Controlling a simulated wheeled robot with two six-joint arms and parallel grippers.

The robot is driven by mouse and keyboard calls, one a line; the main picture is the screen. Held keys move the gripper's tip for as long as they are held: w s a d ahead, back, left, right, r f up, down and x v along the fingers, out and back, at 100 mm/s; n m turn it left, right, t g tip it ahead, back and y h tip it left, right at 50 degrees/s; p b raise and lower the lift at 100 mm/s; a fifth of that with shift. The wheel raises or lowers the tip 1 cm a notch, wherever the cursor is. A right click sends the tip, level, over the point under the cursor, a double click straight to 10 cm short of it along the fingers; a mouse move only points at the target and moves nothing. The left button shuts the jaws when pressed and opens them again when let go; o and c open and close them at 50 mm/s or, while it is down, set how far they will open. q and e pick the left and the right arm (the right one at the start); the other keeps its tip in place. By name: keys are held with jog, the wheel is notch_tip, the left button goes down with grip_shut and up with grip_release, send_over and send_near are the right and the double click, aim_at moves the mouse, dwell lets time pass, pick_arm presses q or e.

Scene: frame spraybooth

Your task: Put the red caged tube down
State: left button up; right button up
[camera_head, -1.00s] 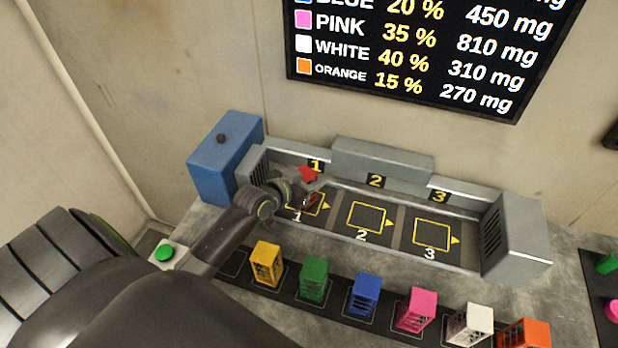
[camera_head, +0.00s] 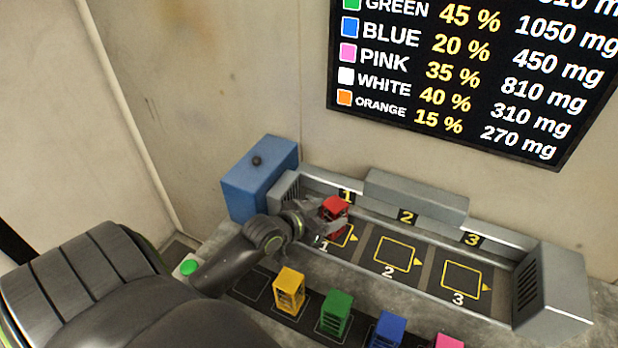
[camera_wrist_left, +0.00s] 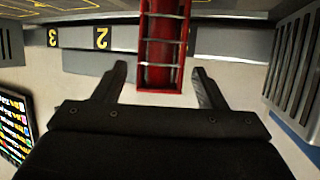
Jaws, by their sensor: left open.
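The red caged tube (camera_head: 335,208) stands in the grey booth tray at position 1, at the back of the yellow square marked 1 (camera_head: 343,236). My left gripper (camera_head: 331,226) is in front of it and partly hides its lower part. In the left wrist view the red caged tube (camera_wrist_left: 162,50) shows between the two spread fingers of the left gripper (camera_wrist_left: 161,78), with a gap on each side. The left gripper is open. How the tube's base meets the floor is hidden in the head view. My right gripper is not in view.
Squares 2 (camera_head: 396,254) and 3 (camera_head: 461,280) are empty. A blue box (camera_head: 258,180) stands at the booth's left end. Yellow (camera_head: 289,291), green (camera_head: 336,313), blue (camera_head: 388,329) and pink (camera_head: 447,341) caged tubes stand in a row in front. A green button (camera_head: 189,267) is at left.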

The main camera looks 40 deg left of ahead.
pick_arm(q)
jog(key=v, duration=0.7)
dwell(0.4)
